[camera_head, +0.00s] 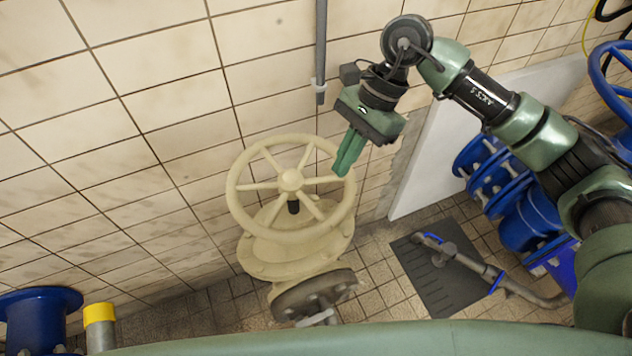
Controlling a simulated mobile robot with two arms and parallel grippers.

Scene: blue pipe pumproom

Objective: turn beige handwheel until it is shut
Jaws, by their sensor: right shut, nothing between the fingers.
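The beige handwheel (291,181) is a spoked wheel on top of a beige valve body (290,255), in the middle of the view, close to the tiled wall. My right gripper (342,172) comes in from the upper right on its green arm. Its green fingers are shut and empty, and they point down at the upper right part of the wheel's rim. The fingertips overlap the rim in the picture; I cannot tell whether they touch it. My left gripper is not in view.
A blue pipe flange (40,300) and a yellow-capped post (99,314) stand at lower left. Blue flanged pipes (520,205) and a blue handwheel (615,80) are at right. A dark mat (435,280) lies on the tiled floor. A grey pipe (320,50) runs down the wall.

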